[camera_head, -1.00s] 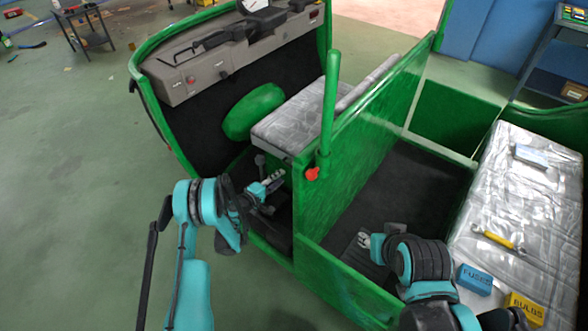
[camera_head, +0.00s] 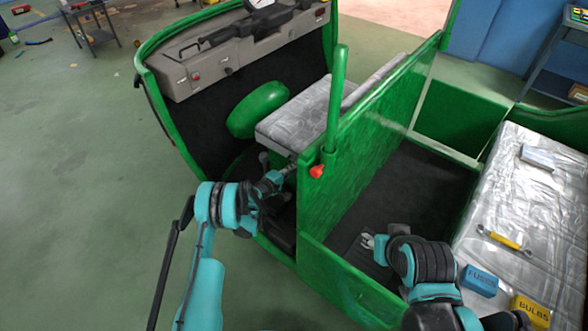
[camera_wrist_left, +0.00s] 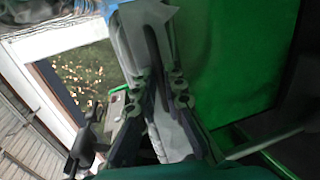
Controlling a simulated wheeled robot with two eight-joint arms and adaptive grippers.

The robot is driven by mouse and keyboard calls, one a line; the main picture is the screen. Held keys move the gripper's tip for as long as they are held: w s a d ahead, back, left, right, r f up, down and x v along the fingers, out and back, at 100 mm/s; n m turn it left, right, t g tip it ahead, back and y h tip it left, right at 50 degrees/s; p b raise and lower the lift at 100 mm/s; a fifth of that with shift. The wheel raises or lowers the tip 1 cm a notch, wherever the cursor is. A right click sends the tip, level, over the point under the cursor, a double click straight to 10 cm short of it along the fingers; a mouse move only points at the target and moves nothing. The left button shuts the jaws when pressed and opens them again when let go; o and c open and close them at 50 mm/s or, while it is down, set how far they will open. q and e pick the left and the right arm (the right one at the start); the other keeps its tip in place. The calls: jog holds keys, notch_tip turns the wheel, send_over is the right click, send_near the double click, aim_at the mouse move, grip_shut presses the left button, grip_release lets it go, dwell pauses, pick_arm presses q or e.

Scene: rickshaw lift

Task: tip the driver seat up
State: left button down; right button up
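The driver seat (camera_head: 300,112) is a grey, shiny cushion in the green cab, in front of the green partition. It looks flat, not tipped up. My left gripper (camera_head: 290,170) is just below the seat's near side edge in the head view. In the left wrist view the two fingers (camera_wrist_left: 160,92) stand apart, with a pale grey surface between or beyond them. I cannot tell whether they touch the seat. My right gripper (camera_head: 368,241) is over the dark floor behind the partition, away from the seat; its fingers are too small to judge.
A green upright post with a red knob (camera_head: 317,171) stands at the partition's (camera_head: 375,130) near end, close to my left gripper. A green round part (camera_head: 257,110) is in front of the seat.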

pick_arm(q)
jog(key=w+a+r+n+h+p, duration=0.1)
jog(key=w+a+r+n, duration=0.1)
jog(key=r, duration=0.6)
jog(key=w+a+r+n+p, duration=0.2)
jog(key=w+a+r+n, duration=0.1)
jog(key=r, duration=0.4)
jog(key=shift+a+r+n+g+h, duration=0.35)
jog(key=shift+a+n+g+h, duration=0.05)
jog(key=shift+a, duration=0.45)
jog(key=c, duration=1.6)
grip_release()
jog(key=v, duration=1.2)
jog(key=shift+d, duration=0.1)
